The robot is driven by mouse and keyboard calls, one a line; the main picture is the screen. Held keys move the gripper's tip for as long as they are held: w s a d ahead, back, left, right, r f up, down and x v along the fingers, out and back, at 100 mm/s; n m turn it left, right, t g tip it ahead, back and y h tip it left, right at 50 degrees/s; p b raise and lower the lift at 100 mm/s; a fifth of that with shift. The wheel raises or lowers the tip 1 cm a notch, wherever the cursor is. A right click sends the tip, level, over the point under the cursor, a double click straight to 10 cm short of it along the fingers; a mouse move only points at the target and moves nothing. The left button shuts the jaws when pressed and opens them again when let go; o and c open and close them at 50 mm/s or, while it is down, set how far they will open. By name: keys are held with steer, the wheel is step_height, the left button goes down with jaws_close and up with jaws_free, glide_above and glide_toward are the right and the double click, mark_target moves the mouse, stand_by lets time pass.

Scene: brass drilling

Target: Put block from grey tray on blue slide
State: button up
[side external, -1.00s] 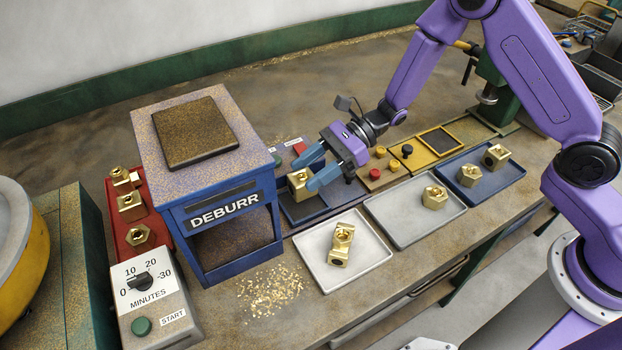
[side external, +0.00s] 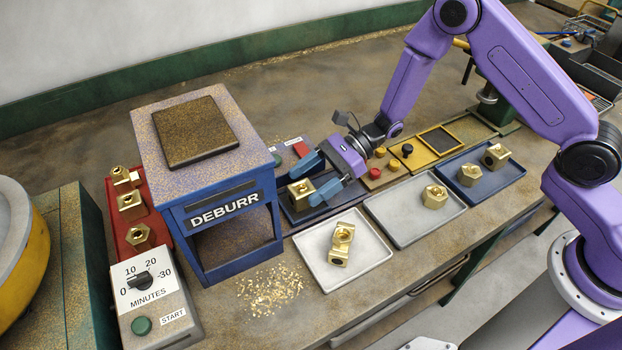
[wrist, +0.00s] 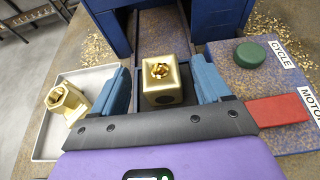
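A brass block (side external: 301,196) with a hole in its top sits on the dark blue slide (side external: 318,212) in front of the DEBURR box. My gripper (side external: 306,186) is open, with one blue finger on each side of this block. In the wrist view the block (wrist: 165,84) stands upright between the spread fingers, with a visible gap on both sides.
A paler tray (side external: 372,262) holds brass work (side external: 342,236); I cannot tell if it is one piece or two. A blue tray (side external: 508,178) at right holds two blocks. A red tray (side external: 115,223) holds several. The DEBURR box (side external: 215,165) stands just left of the slide.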

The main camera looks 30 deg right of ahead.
steer(key=shift+d+r, duration=0.2)
steer(key=shift+r, duration=0.05)
steer(key=v, duration=1.1)
steer(key=shift+d, duration=0.3)
steer(key=shift+s+r, duration=0.1)
steer(key=shift+r, duration=0.1)
steer(key=s+r+n+g+h, duration=0.3)
steer(key=s+n+h, duration=0.1)
steer(key=s+n, duration=0.5)
steer(key=s+r+n+g+h, duration=0.35)
steer(key=s+n, duration=0.25)
steer(key=s, duration=0.4)
steer(key=s+d+r+n+t+h, duration=0.3)
steer(key=s+d+n+t+h, duration=0.2)
steer(key=s+d+n, duration=0.3)
steer(key=d+n+t, duration=0.1)
steer(key=d+n, duration=0.2)
steer(key=n, duration=0.4)
steer(key=shift+s+d+n+t+h, duration=0.2)
steer(key=shift+d+n+t+h, duration=0.1)
steer(key=shift+d+t+h, duration=0.05)
